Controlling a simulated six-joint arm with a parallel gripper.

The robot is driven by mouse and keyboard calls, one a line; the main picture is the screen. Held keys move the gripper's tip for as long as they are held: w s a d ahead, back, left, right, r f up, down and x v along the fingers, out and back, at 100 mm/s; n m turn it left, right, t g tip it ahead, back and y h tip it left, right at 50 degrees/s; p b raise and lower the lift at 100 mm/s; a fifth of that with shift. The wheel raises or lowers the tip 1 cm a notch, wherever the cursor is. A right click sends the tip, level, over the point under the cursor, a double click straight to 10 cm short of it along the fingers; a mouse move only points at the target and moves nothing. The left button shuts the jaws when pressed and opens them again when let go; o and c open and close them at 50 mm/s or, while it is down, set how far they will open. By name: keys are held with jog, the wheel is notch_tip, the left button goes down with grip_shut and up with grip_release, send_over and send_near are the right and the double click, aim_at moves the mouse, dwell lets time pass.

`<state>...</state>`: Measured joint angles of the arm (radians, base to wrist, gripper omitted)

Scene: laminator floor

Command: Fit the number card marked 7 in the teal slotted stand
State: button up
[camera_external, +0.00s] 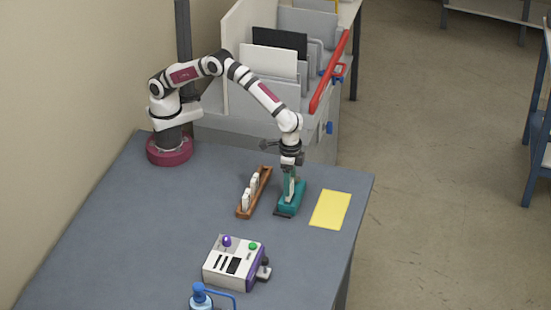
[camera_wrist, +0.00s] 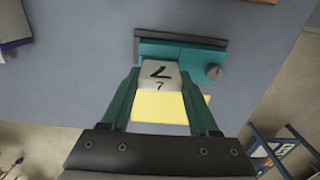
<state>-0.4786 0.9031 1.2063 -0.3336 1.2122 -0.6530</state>
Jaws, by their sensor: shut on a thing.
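My gripper (camera_external: 290,180) points down over the teal slotted stand (camera_external: 287,208) on the grey table. In the wrist view its two teal fingers (camera_wrist: 158,88) are shut on a pale card marked 7 (camera_wrist: 159,76). The digit shows large and again small below it. The teal stand (camera_wrist: 185,53) lies just past the card, with a dark strip along its far side and a grey round knob at its right end. The card's far edge meets the stand in the picture. The slot is hidden, and I cannot tell whether the card is in it or above it.
A brown wooden rack (camera_external: 243,211) with several white cards stands left of the stand. A yellow sheet (camera_external: 330,210) lies to its right, near the table edge. A white and purple device (camera_external: 232,264) and a blue item (camera_external: 200,298) are nearer the camera. The table's left side is clear.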

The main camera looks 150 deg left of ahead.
jog(key=shift+f, duration=0.95)
dwell(1.6)
jog(key=o, duration=1.4)
jog(key=shift+o, duration=0.4)
jog(key=shift+r, duration=3.75)
